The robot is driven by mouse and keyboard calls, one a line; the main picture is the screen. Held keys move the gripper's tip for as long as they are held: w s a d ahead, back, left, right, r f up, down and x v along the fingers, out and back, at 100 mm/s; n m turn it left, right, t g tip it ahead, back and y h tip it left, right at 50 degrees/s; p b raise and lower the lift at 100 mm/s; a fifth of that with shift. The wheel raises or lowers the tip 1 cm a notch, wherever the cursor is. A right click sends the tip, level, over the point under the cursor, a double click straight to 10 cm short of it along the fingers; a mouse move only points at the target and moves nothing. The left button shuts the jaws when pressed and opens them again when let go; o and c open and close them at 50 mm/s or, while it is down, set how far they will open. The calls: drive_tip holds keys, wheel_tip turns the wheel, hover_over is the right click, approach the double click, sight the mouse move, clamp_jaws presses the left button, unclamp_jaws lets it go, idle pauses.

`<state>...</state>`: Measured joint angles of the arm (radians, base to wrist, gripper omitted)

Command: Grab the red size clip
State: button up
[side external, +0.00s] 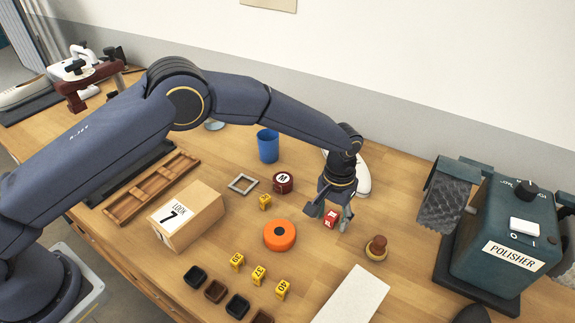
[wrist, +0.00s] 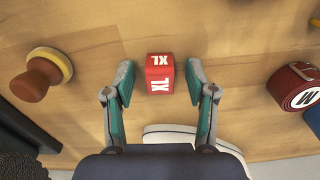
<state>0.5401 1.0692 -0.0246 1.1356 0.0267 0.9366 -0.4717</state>
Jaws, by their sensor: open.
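The red size clip (wrist: 160,73) is a small red block with white "XL" lettering, lying on the wooden table. In the wrist view it sits between the two fingertips of my gripper (wrist: 158,85), with a gap on each side. My gripper is open and holds nothing. In the side external view my gripper (side external: 328,213) points down over the red size clip (side external: 331,218), which shows between the fingers and is partly hidden by them. How high the fingertips are above the table is hard to tell.
A white shoe (side external: 363,175) stands behind my gripper. A wooden-knobbed piece (side external: 376,248) is to the right, an orange roll (side external: 280,235) to the left, and a dark red "M" item (side external: 283,182) farther back. Several yellow clips (side external: 259,275) lie in front. The polisher (side external: 505,235) stands far right.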

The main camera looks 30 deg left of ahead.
drive_tip(key=c, duration=0.8)
drive_tip(key=shift+r, duration=0.15)
